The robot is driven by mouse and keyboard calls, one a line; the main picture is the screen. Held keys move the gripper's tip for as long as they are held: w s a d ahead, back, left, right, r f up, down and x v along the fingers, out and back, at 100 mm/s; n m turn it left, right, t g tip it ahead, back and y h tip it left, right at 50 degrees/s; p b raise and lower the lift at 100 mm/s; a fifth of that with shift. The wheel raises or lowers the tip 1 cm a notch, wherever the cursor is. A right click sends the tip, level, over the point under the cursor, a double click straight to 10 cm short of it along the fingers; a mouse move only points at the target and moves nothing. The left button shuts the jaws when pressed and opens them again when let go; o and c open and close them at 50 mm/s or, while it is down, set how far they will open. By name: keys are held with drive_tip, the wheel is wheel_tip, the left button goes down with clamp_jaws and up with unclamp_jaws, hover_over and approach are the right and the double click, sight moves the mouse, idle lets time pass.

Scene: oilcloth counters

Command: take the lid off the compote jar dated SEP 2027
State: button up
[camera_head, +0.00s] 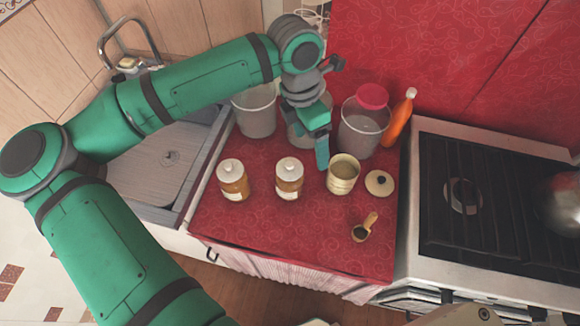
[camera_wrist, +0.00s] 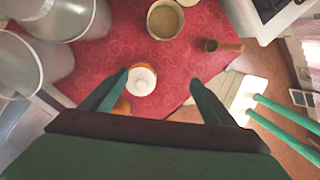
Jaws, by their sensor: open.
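Two amber jars with white lids stand on the red counter in the head view: a left jar (camera_head: 233,181) and a right jar (camera_head: 289,179). Both lids are on. Their pale labels are too small to read, so I cannot tell which is dated SEP 2027. My gripper (camera_head: 321,150) is above the counter, behind and right of the right jar. In the wrist view my gripper (camera_wrist: 160,80) is open and empty, and one white-lidded jar (camera_wrist: 141,80) shows between its fingers, nearer the left one. An orange patch below it is partly hidden by that finger.
An open cream canister (camera_head: 342,175) stands right of the jars, its lid (camera_head: 380,184) beside it. A scoop (camera_head: 364,229) lies in front. Clear tubs (camera_head: 362,132), a red lid (camera_head: 372,96) and an orange bottle (camera_head: 398,120) stand behind. The stove (camera_head: 480,200) is right, the sink (camera_head: 165,165) left.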

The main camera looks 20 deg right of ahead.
drive_tip(key=w+a+y, duration=0.1)
drive_tip(key=w+a, duration=0.1)
drive_tip(key=a, duration=0.1)
drive_tip(key=t, duration=0.1)
hover_over(290, 164)
drive_tip(key=shift+y, duration=0.3)
wheel_tip(290, 164, down, 4)
drive_tip(key=shift+w+f, duration=0.15)
drive_tip(key=f, duration=0.5)
drive_tip(key=shift+s, duration=0.2)
drive_tip(key=shift+w+f, duration=0.1)
drive_tip(key=shift+f, duration=0.45)
drive_tip(key=c, duration=1.1)
